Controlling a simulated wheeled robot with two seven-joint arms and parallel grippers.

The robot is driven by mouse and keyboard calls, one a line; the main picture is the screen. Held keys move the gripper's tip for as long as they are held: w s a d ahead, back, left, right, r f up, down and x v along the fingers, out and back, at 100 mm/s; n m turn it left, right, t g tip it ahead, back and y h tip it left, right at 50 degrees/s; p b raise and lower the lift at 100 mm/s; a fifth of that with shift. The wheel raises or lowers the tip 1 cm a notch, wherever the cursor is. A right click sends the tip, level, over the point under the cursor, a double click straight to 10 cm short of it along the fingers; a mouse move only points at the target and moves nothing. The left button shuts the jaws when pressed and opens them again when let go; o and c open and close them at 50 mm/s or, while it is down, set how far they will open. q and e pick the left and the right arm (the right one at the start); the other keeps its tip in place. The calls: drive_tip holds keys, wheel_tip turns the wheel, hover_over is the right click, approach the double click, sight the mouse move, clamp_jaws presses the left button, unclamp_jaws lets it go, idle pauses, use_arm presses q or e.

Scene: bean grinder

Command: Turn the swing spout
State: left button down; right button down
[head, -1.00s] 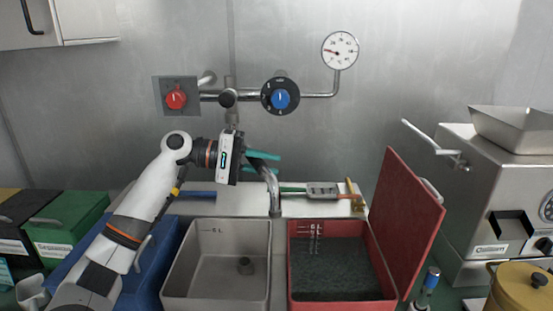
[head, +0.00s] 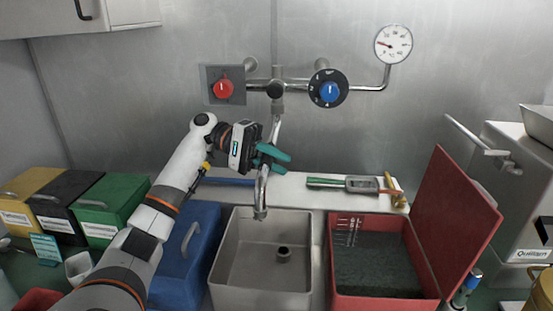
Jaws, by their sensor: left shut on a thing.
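The chrome swing spout (head: 262,192) hangs from the wall pipework and bends down to an outlet above the rear rim of the grey basin (head: 219,252), near its middle. My left gripper (head: 273,157) comes in from the left, its teal fingers shut on the spout partway along its length. The fingers hide a short piece of the spout. The grey basin is open and shows a dark round drain fitting on its floor. My right gripper is not in view.
A red bin (head: 333,262) with its lid raised stands right of the basin, and a blue box (head: 203,215) stands left. A red knob (head: 223,89), blue knob (head: 329,90) and gauge (head: 393,44) are on the wall. A green-handled tool (head: 325,182) lies on the ledge behind.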

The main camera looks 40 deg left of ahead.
use_arm(q)
drive_tip(key=c, duration=1.3)
unclamp_jaws()
drive_tip(key=shift+o, duration=0.3)
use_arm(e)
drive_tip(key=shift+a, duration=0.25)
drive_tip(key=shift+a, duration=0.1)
use_arm(q)
drive_tip(key=b+v, duration=0.1)
drive_tip(key=v, duration=1.1)
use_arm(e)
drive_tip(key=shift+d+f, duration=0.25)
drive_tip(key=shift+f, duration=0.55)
use_arm(q)
drive_tip(key=shift+w, duration=0.1)
